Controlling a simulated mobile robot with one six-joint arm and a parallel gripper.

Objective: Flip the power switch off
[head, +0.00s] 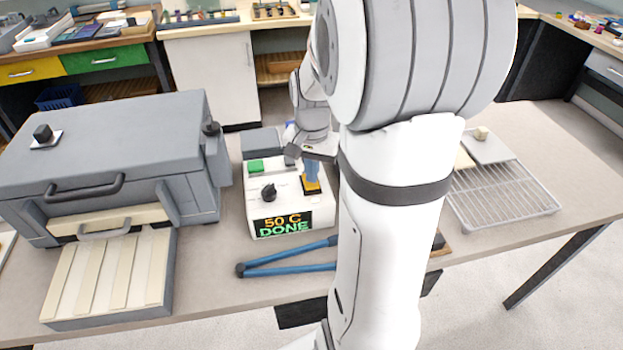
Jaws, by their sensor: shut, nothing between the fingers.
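A white control box (240,205) stands on the table in the middle of the head view. Its front display (283,224) reads "50 C DONE". An orange-yellow piece (312,187) sits at the top's right side. My gripper (311,181) points down over this piece, shut and empty, with its blue tip at or just above it. I cannot tell whether they touch. Which part is the power switch, and its position, are unclear; the gripper partly hides that side.
A grey lidded furnace-like unit (100,140) stands left, with a slatted tray (110,280) before it. Blue-handled tongs (290,268) lie in front of the box. A wire rack (505,195) lies right, beyond my arm. A grey block (262,141) stands behind the box.

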